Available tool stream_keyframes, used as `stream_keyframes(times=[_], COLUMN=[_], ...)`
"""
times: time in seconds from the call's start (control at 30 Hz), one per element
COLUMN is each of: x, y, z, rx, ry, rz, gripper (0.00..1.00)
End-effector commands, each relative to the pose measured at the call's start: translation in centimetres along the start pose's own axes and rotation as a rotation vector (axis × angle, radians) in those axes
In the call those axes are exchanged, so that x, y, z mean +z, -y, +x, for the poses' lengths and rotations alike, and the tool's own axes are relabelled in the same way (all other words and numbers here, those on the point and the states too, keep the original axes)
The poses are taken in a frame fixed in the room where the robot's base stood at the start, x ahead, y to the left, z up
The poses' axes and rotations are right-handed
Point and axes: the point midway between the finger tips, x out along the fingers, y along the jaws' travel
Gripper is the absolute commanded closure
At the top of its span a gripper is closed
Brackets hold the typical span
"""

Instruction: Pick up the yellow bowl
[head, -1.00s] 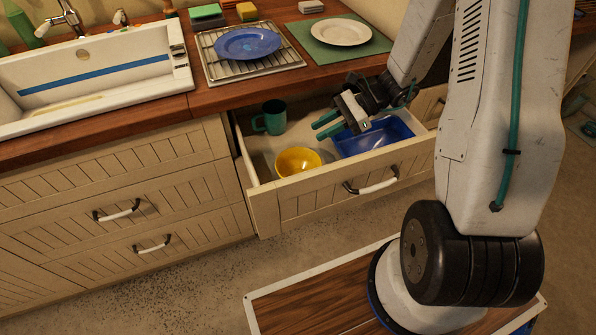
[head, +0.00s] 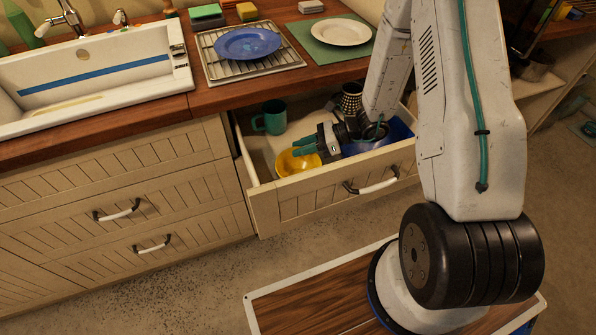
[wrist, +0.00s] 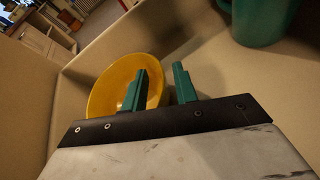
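The yellow bowl (head: 287,166) sits upright in the front left part of the open drawer (head: 300,203). My gripper (head: 303,147) is low in the drawer, at the bowl's back right side, and hides part of the bowl. In the wrist view my gripper (wrist: 160,82) has its two green fingers apart, with a gap between them. The left finger overlaps the inside of the bowl (wrist: 108,82) and the right finger is just past its right rim. I cannot tell whether either finger touches the bowl.
A teal mug (head: 271,117) stands behind the bowl, at top right in the wrist view (wrist: 262,22). The drawer walls are close to the bowl.

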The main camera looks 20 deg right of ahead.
Motion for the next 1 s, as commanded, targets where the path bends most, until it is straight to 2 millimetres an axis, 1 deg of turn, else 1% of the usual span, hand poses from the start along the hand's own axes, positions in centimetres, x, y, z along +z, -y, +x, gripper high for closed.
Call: stream_keyframes(times=[0.23, 0.33, 0.37, 0.8, 0.93, 1.0], x=[0.0, 0.0, 0.0, 0.0, 0.7, 1.4], y=[0.0, 0.0, 0.0, 0.0, -0.1, -0.3], z=[0.2, 0.2, 0.2, 0.1, -0.1, -0.4], rx=[0.0, 0.0, 0.0, 0.0, -0.001, -0.001], ry=[0.0, 0.0, 0.0, -0.001, 0.0, 0.0], rz=[0.0, 0.0, 0.0, 0.0, -0.002, -0.002], gripper=[0.71, 0.99, 1.0, 1.0, 1.0, 1.0])
